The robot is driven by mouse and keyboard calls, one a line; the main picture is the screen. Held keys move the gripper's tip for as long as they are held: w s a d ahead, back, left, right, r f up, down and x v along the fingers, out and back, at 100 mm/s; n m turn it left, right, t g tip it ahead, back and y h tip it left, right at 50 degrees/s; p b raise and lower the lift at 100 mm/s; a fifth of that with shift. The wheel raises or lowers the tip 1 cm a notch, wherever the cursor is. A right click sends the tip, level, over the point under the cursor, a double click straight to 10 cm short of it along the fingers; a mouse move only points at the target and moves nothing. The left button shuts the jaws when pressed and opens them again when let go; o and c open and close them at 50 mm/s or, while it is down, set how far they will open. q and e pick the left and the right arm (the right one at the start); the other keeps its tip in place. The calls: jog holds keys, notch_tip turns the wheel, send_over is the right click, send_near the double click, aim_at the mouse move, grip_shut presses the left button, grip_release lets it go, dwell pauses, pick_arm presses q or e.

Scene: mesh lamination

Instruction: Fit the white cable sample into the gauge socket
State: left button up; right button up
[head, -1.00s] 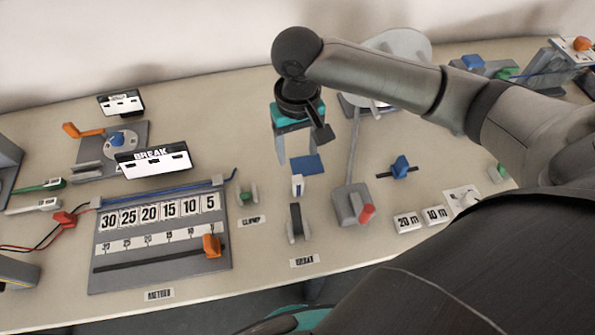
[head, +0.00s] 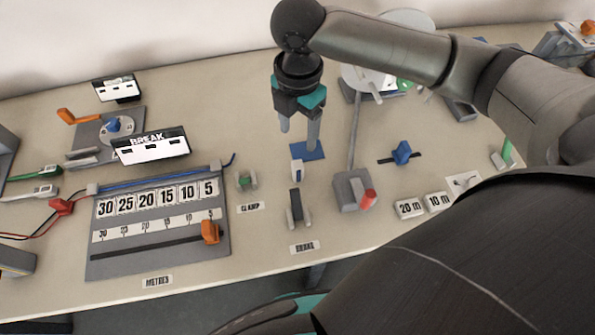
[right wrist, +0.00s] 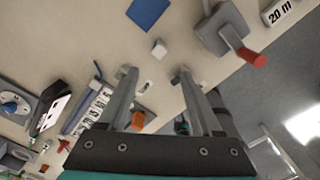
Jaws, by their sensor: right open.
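A small white block (head: 297,170), which looks like the cable sample, stands upright at the front edge of a blue square (head: 306,151). My right gripper (head: 298,138) points down above the blue square, fingers apart and empty, slightly behind the block. In the right wrist view the block (right wrist: 158,48) lies just beyond the open fingertips (right wrist: 155,72), untouched as far as I can tell. A dark upright piece between grey supports (head: 295,207) stands in front of the block; its label (head: 304,247) is too blurred to confirm it as the gauge socket. My left gripper is out of view.
A grey box with a red lever (head: 354,190) stands right of the block. A small green clamp (head: 246,180) and a numbered panel (head: 158,222) lie left. A blue knob (head: 401,153) and length tiles (head: 409,208) are further right. The table's front edge is close.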

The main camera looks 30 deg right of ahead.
aim_at(298, 164)
notch_tip(298, 164, down, 15)
jog(key=n+b, duration=0.3)
jog(key=n, duration=0.7)
jog(key=shift+w+n, duration=0.1)
jog(key=shift+n, duration=0.3)
grip_shut()
dwell(0.4)
